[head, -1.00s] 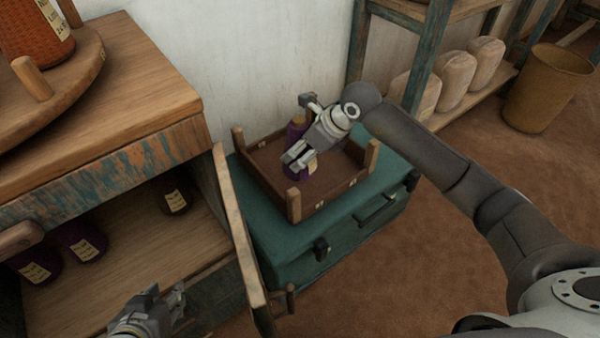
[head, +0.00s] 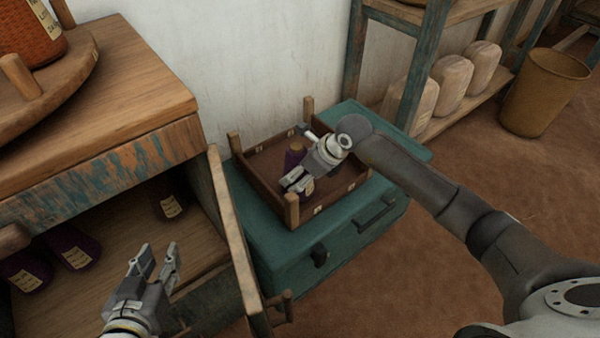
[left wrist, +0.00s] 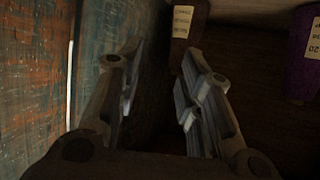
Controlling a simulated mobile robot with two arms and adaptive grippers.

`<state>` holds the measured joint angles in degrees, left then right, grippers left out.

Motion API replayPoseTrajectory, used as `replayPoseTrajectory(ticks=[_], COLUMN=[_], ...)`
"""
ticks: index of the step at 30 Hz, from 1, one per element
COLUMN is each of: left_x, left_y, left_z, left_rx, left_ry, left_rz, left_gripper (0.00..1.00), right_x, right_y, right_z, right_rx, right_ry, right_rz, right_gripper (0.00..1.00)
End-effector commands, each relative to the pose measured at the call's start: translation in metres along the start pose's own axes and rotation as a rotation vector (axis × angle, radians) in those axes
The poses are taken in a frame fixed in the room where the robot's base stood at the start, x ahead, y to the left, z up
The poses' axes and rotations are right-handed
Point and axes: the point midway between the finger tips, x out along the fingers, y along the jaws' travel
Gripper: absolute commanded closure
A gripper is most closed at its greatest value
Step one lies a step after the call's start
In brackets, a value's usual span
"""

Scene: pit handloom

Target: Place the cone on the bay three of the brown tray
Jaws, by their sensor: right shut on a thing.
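Small pale tags mark the tray's rim, too small to read.
The tray rests on a teal case (head: 285,260), with corner posts standing up. A shelf with pale bundles (head: 453,78) and a bin (head: 545,90) are at right.

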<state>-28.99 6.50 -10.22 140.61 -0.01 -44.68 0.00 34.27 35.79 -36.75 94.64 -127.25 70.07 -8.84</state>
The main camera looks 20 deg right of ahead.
Motion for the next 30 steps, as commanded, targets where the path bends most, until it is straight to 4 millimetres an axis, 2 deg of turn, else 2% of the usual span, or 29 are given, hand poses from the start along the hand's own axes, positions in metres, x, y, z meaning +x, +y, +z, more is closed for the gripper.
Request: replayPoseTrajectory(ticks=[2, 3, 8, 22, 30], left_x=[0.0, 0.001, 0.001, 0.0, -0.014], left_y=[0.0, 0.0, 0.0, 0.0, -0.006], left_z=[-0.001, -0.003, -0.003, 0.0, 0.041], left_rx=[0.0, 0.0, 0.0, 0.0, -0.002], left_ry=[0.009, 0.015, 0.013, -0.005, -0.221], left_rz=[0.0, 0.001, 0.001, 0.0, -0.014], left_gripper=[0.66, 0.66, 0.66, 0.66, 0.66], right_x=[0.0, 0.001, 0.001, -0.004, -0.04], right_y=[0.0, 0.0, 0.0, 0.0, -0.001], right_z=[0.0, -0.001, -0.001, 0.0, 0.001], right_rx=[0.0, 0.0, 0.0, 0.0, -0.001], right_ry=[-0.001, 0.0, 0.001, 0.0, 0.001], right_rz=[0.0, 0.0, 0.0, -0.001, -0.002], right_gripper=[0.64, 0.33, 0.12, 0.12, 0.12])
